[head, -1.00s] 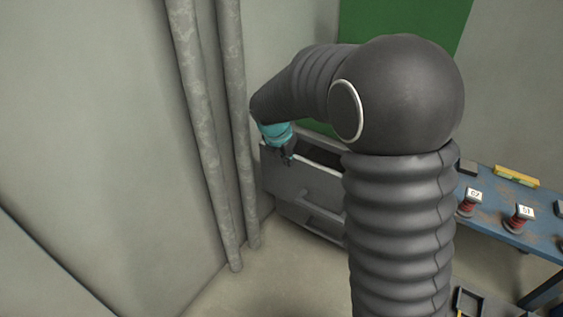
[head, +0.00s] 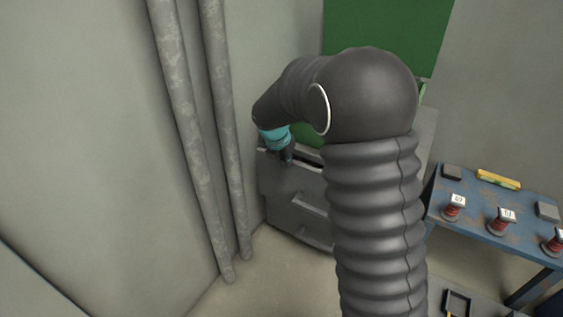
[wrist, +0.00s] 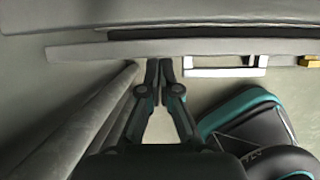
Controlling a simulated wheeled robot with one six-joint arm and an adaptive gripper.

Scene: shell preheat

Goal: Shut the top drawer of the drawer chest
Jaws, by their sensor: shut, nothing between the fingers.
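The grey drawer chest (head: 292,226) stands against the back wall, partly hidden by my arm. Its top drawer (head: 285,178) is a little open, with a narrow dark gap behind its front. In the wrist view the top drawer's front edge (wrist: 100,51) runs across the picture, and a dark strip shows behind it. A light bar handle (wrist: 225,72) sits to the right of my fingers. My gripper (wrist: 158,62) is shut and empty, its fingertips at the drawer's front face; they seem to touch it. My gripper also shows in the head view (head: 287,158).
Two grey pipes (head: 230,150) run down the wall just left of the chest. A blue table (head: 475,225) with several labelled red spools and a yellow level (head: 498,179) stands at the right. The floor before the chest looks clear.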

